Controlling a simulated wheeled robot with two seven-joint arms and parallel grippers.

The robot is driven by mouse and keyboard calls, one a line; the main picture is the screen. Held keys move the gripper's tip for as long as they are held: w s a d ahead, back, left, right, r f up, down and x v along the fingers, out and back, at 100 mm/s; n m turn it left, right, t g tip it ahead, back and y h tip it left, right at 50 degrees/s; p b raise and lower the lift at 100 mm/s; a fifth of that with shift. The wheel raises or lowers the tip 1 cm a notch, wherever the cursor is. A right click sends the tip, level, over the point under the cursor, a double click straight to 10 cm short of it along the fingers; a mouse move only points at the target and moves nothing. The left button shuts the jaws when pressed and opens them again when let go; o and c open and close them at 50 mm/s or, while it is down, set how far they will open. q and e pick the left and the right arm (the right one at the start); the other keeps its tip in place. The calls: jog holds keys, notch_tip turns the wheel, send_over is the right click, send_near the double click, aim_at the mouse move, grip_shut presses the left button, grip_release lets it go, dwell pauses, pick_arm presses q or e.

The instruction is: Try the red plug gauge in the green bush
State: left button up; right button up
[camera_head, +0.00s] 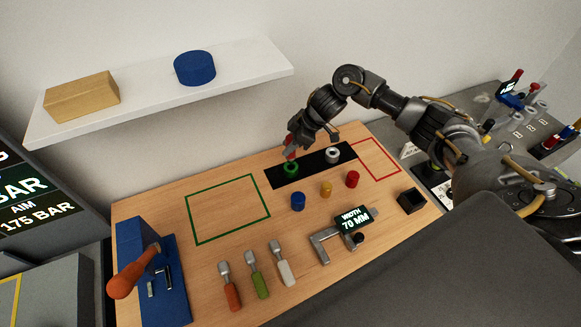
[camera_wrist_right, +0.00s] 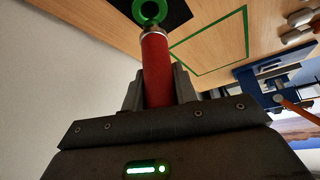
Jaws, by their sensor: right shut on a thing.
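The green bush (camera_head: 290,168) stands on the left part of a black strip (camera_head: 312,168) on the wooden bench. It also shows as a green ring with a dark hole in the right wrist view (camera_wrist_right: 150,11). My right gripper (camera_head: 291,149) is shut on the red plug gauge (camera_wrist_right: 156,68), whose red handle lies between the fingers. The gauge's metal end points toward the bush, close to its near rim in the wrist view. Whether it touches the bush I cannot tell. My left gripper is not in view.
A grey bush (camera_head: 332,155) stands on the strip's right part. Blue (camera_head: 298,201), yellow (camera_head: 326,188) and red (camera_head: 352,179) pieces stand in front. A green outline (camera_head: 228,208) and a red outline (camera_head: 377,160) frame empty bench areas. A shelf (camera_head: 160,92) hangs behind.

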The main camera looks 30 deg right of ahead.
jog(key=shift+r+p, duration=1.15)
jog(key=shift+r, duration=0.1)
